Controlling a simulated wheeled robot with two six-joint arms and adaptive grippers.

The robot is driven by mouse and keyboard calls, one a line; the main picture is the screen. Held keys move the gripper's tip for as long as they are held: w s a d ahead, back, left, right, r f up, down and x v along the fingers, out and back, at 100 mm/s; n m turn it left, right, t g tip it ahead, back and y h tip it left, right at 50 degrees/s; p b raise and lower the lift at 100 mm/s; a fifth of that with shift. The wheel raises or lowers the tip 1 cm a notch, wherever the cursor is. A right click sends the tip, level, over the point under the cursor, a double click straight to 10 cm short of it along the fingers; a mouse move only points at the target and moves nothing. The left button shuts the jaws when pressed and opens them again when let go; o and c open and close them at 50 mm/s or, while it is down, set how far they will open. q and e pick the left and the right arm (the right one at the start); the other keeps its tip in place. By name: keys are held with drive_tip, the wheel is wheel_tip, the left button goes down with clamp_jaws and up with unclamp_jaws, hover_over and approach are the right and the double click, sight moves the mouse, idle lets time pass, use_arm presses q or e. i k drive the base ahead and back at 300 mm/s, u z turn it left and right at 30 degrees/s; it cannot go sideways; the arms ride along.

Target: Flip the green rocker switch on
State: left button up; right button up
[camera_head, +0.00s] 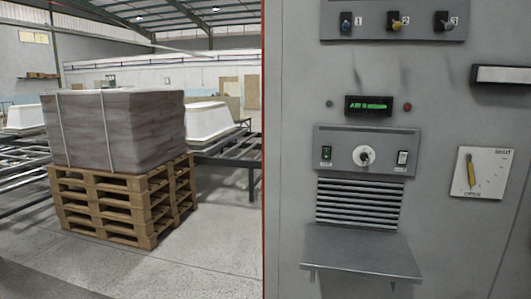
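A small green rocker switch (326,153) sits at the left of a grey control plate (345,136) on the cabinet front. A white round dial with a dark knob (365,156) is in the plate's middle. A white rocker switch (402,157) is at its right. The green switch is too small for me to tell which way it is tipped. Neither of my grippers shows in the head view.
A grey shelf (360,255) juts out below a louvred vent (357,203). Above the plate are a green-lit display (368,106) and three numbered toggles. A yellow-handled lever panel (482,174) is to the right. At left, a wrapped stack (115,135) stands on wooden pallets (110,208).

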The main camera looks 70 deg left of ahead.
sight(326, 150)
drive_tip(key=u, duration=1.65)
drive_tip(key=k, duration=0.3)
drive_tip(key=u, duration=0.2)
